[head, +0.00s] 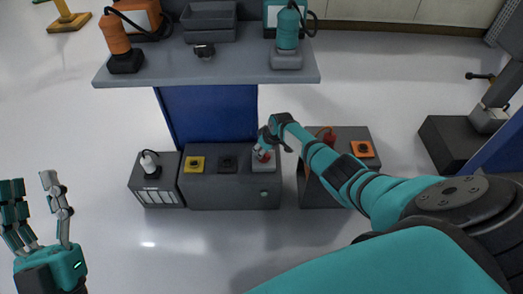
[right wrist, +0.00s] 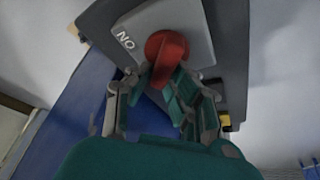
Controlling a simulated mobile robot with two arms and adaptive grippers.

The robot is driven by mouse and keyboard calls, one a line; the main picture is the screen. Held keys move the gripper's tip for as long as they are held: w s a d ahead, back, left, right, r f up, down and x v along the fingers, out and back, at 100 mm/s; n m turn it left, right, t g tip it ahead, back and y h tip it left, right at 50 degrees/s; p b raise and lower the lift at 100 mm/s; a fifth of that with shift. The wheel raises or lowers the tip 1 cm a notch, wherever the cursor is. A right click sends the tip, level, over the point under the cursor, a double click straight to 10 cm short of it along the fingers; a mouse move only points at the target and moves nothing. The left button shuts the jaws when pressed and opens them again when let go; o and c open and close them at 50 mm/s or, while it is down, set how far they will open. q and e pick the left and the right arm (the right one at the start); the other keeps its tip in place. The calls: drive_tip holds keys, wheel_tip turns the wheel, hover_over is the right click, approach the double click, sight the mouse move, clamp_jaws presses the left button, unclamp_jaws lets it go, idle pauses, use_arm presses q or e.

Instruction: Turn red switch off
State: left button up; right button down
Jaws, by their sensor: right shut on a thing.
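The red switch (head: 264,156) is a rotary knob on a light grey plate on top of the dark grey cabinet (head: 235,192). In the right wrist view the red switch (right wrist: 166,48) shows clearly, with white lettering "ON" (right wrist: 125,40), upside down there, on the plate beside it. My right gripper (head: 267,146) is at the switch. Its fingers (right wrist: 163,82) are closed around the near part of the knob and hide some of it. My left gripper (head: 45,205) is open and empty, far to the left above the floor.
A yellow switch box (head: 194,164) and a black one (head: 228,164) sit left of the red switch. A dark box with an orange switch box (head: 362,149) stands to the right. The floor in front is clear.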

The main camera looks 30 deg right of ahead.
drive_tip(key=c, duration=1.2)
unclamp_jaws()
drive_tip(key=shift+c, duration=0.2)
drive_tip(key=shift+r, duration=0.1)
drive_tip(key=v, duration=1.1)
drive_tip(key=shift+s+r, duration=0.25)
drive_tip(key=shift+r, duration=0.1)
